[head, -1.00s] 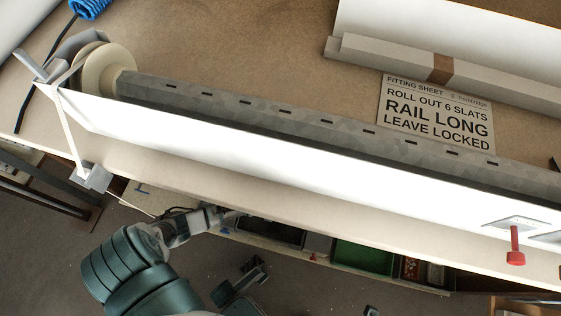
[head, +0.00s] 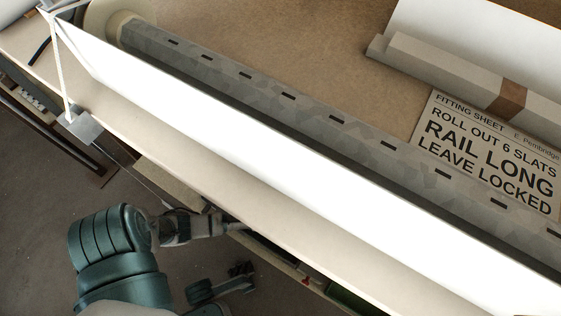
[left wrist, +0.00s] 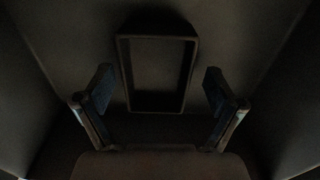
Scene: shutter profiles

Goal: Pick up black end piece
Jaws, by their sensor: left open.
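In the left wrist view a dark, rectangular, hollow piece (left wrist: 158,33), which looks like the black end piece, lies beyond and between my fingers. The picture is very dark, so its details are hard to tell. My left gripper (left wrist: 157,92) is open, with one finger on each side and a visible gap to the piece. In the head view my left arm comes in at the lower left, and its gripper end (head: 232,226) goes in below the bench edge. The fingertips and the piece are hidden there. My right gripper is not in view.
Dark walls (left wrist: 275,60) enclose the left gripper's space. Above it in the head view is the bench edge, with a long white slat (head: 270,150) and a grey slotted rail (head: 260,83). A fitting sheet (head: 485,150) lies at the right.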

